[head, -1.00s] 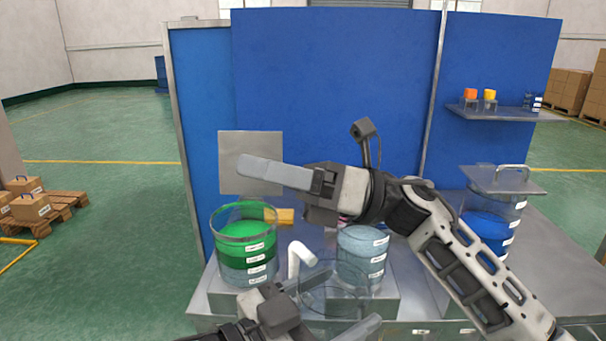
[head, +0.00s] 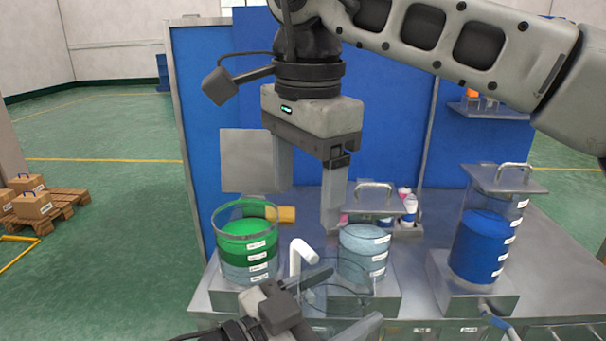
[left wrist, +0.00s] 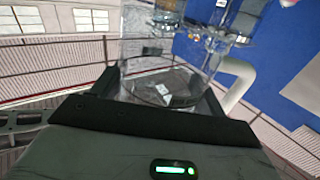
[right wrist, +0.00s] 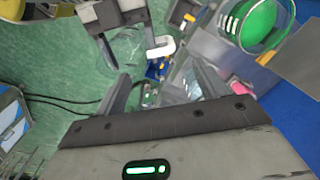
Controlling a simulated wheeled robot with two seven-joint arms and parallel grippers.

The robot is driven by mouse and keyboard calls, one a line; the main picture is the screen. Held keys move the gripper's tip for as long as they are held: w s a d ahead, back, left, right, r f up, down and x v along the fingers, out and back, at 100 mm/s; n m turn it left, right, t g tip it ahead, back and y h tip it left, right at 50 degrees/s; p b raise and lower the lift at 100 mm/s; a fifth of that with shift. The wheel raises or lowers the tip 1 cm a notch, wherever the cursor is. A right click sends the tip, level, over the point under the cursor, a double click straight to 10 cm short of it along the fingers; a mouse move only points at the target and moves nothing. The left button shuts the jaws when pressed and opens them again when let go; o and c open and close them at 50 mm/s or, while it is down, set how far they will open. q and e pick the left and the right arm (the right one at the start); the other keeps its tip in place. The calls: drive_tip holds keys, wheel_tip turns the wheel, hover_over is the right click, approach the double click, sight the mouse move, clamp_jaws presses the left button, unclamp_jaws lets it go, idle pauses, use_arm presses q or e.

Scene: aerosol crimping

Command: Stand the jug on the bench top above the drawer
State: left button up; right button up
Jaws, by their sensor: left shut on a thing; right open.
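The jug (head: 335,299) is a clear vessel with a white handle (head: 298,258), seen low in the head view. My left gripper (head: 345,303) is shut on it, one finger on each side, in front of the light-blue tank. The left wrist view shows its clear wall (left wrist: 165,75) between the fingers. My right gripper (head: 308,205) is open and empty, fingers pointing down above the bench, with the light-blue tank below right. The bench top (head: 413,285) shows between the tanks. Labelled drawer fronts (head: 445,331) show at the bottom edge, partly cut off.
A green tank (head: 247,250), a light-blue tank (head: 363,255) and a blue tank (head: 480,245) stand along the bench. A grey plate (head: 245,160) stands behind the green tank near a yellow block (head: 287,214). Small bottles (head: 408,207) stand behind. A shelf (head: 490,112) is at right.

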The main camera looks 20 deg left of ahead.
sight(302, 247)
drive_tip(key=f, duration=1)
drive_tip(key=shift+w+a+f, duration=0.1)
drive_tip(key=shift+a+f, duration=0.15)
drive_tip(key=shift+f, duration=0.15)
drive_tip(key=c, duration=0.9)
use_arm(q)
drive_tip(key=o, duration=1.5)
use_arm(e)
drive_tip(key=shift+c, duration=0.8)
